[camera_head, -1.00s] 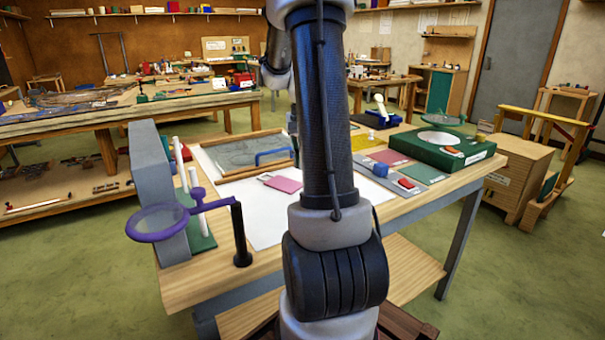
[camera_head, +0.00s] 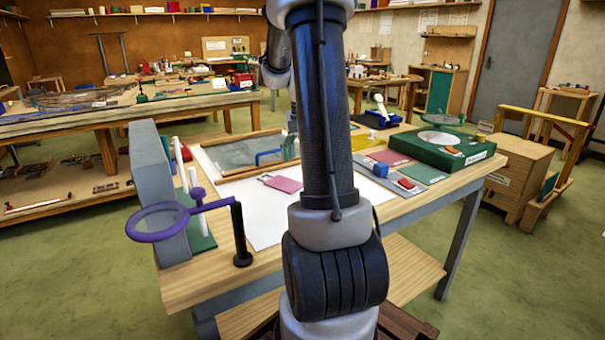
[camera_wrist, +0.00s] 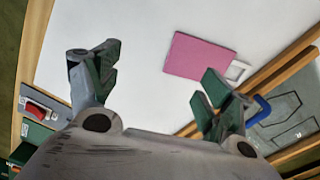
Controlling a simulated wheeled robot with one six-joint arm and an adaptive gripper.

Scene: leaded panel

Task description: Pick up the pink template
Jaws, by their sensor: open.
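The pink template (camera_head: 284,184) lies flat on a white sheet (camera_head: 255,222) on the workbench, just left of my arm in the head view. In the wrist view the pink template (camera_wrist: 199,55) is a plain pink rectangle, with a pale loop-shaped tab at its lower right edge. My gripper (camera_wrist: 158,78) is open and empty, with its two fingers spread wide over the white sheet. In the wrist view the template lies beyond the right finger, apart from it. In the head view my arm hides most of the gripper.
A wooden-framed panel with a blue handle (camera_head: 269,157) lies behind the template. A purple ring magnifier (camera_head: 160,222) and grey block stand at the left. A green box (camera_head: 440,147) and a red-handled block (camera_head: 407,184) are at the right. The white sheet's front is clear.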

